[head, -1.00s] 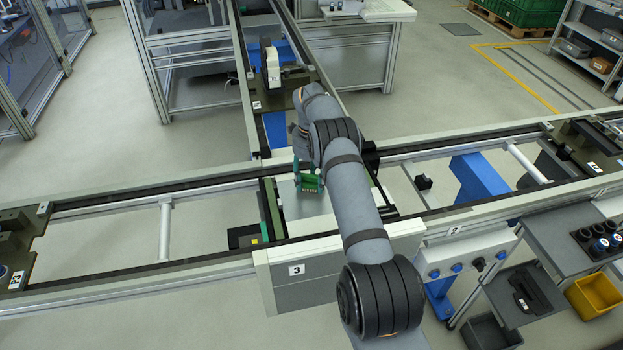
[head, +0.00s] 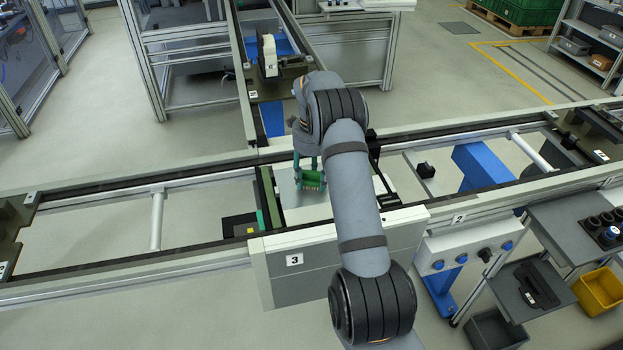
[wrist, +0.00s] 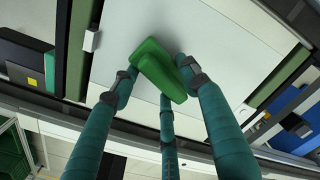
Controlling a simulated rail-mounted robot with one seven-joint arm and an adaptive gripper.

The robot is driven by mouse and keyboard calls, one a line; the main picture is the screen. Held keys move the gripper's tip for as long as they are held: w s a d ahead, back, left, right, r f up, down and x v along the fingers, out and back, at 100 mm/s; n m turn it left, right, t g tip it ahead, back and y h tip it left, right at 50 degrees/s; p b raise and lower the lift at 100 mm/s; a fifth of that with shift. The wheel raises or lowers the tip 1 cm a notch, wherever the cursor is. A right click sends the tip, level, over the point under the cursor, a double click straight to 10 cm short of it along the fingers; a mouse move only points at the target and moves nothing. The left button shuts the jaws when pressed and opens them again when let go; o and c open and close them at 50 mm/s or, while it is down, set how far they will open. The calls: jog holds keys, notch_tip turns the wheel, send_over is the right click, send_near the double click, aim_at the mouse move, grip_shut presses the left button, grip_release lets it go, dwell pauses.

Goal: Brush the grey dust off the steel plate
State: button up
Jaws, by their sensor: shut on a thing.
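The steel plate (head: 288,211) is a flat, pale grey sheet on the line behind the panel marked 3. My arm covers part of it in the head view. It also fills the upper middle of the wrist view (wrist: 120,35). My gripper (head: 308,170) hangs over the plate, its teal fingers shut on a green brush (head: 313,182). In the wrist view the brush's green body (wrist: 155,66) sits between the fingertips. I cannot tell whether the bristles touch the plate. No grey dust can be made out on it.
Dark rails (head: 120,262) run left and right of the plate. A black box with a yellow patch (head: 242,225) is just left of it. A blue column (head: 482,175) stands at right. Grey shelves (head: 570,230) and a yellow bin (head: 600,292) are at the right.

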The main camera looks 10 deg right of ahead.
jog(key=shift+s+f, duration=0.25)
jog(key=shift+s, duration=0.05)
jog(key=shift+w+r+p, duration=0.15)
jog(key=shift+r+p, duration=0.95)
jog(key=shift+r, duration=0.45)
jog(key=shift+w+r+p, duration=0.1)
jog(key=shift+r+p, duration=0.95)
jog(key=shift+r, duration=0.5)
jog(key=shift+r, duration=0.3)
jog(key=shift+r+p, duration=1.05)
jog(key=shift+r, duration=0.15)
